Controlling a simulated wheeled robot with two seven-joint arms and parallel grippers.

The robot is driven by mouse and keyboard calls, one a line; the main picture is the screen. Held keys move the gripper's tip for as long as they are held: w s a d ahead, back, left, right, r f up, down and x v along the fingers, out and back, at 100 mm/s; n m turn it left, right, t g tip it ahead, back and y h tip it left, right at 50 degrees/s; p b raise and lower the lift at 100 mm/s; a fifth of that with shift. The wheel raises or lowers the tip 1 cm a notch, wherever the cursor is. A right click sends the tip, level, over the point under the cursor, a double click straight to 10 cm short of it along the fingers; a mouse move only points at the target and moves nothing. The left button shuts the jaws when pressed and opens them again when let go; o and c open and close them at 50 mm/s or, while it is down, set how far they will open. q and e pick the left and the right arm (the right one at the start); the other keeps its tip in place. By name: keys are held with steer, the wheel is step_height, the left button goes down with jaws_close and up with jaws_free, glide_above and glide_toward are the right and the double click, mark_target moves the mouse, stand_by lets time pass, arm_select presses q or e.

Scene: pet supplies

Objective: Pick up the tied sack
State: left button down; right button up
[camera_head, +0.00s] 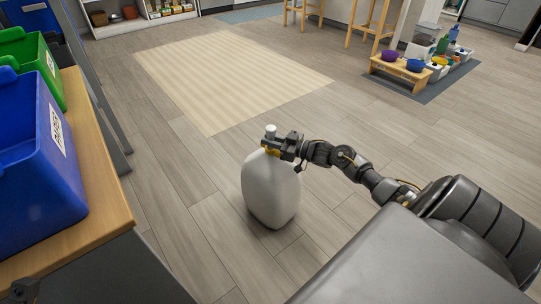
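My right gripper (273,147) reaches in from the right and is at the sack's neck, just by the tie. The neck's top sticks up beyond the fingers. The fingers overlap the neck, so I cannot tell whether they are shut on it. A small dark part at the bottom left edge may belong to my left gripper (22,291); its fingers cannot be made out.
A wooden-topped counter (92,190) with blue (35,165) and green (35,62) bins stands at the left. A beige rug (225,75) lies behind the sack. A low wooden bowl stand (398,72) is at the back right. Floor around the sack is clear.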

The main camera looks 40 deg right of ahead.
jaws_close()
stand_by(0.9)
steer(key=shift+w+r, duration=0.1)
steer(key=shift+r, duration=0.2)
